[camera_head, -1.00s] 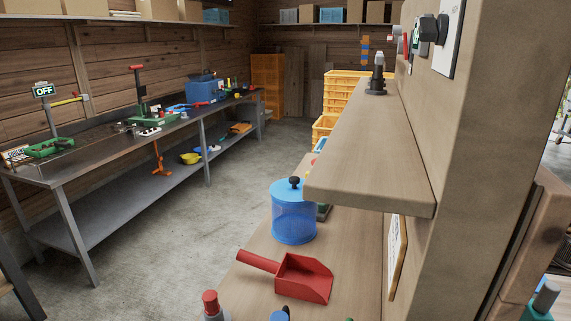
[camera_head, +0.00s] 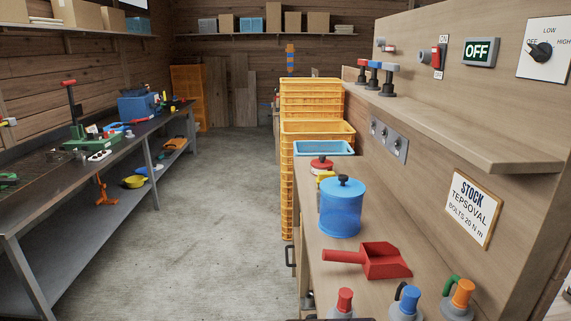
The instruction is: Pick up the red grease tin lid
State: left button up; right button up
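A red lid (camera_head: 321,164) with a dark knob shows on the right-hand wooden counter, behind the blue canister. It appears to sit on a tin, which is mostly hidden by the canister. The blue canister (camera_head: 341,212) has its own blue lid and a black knob. Neither of my grippers is in view.
A red scoop (camera_head: 382,261) lies on the counter (camera_head: 336,277) in front of the canister. Red-, blue- and orange-topped bottles (camera_head: 409,301) stand at the near edge. A shelf (camera_head: 470,135) overhangs the counter's right side. Yellow crates (camera_head: 318,130) are stacked beyond. The floor (camera_head: 222,220) is clear at left.

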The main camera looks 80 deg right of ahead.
aim_at(320, 162)
jog(key=i+z, duration=0.3)
jog(key=i, duration=0.15)
jog(key=i+j+z, duration=0.3)
jog(key=i+l+z, duration=0.15)
jog(key=z, duration=0.3)
jog(key=i+z, duration=0.3)
jog(key=z, duration=0.15)
jog(key=i+z, duration=0.25)
jog(key=z, duration=0.25)
jog(key=i+j+z, duration=0.1)
jog(key=z, duration=0.35)
jog(key=i+j+z, duration=0.25)
jog(key=z, duration=0.2)
jog(key=i, duration=0.05)
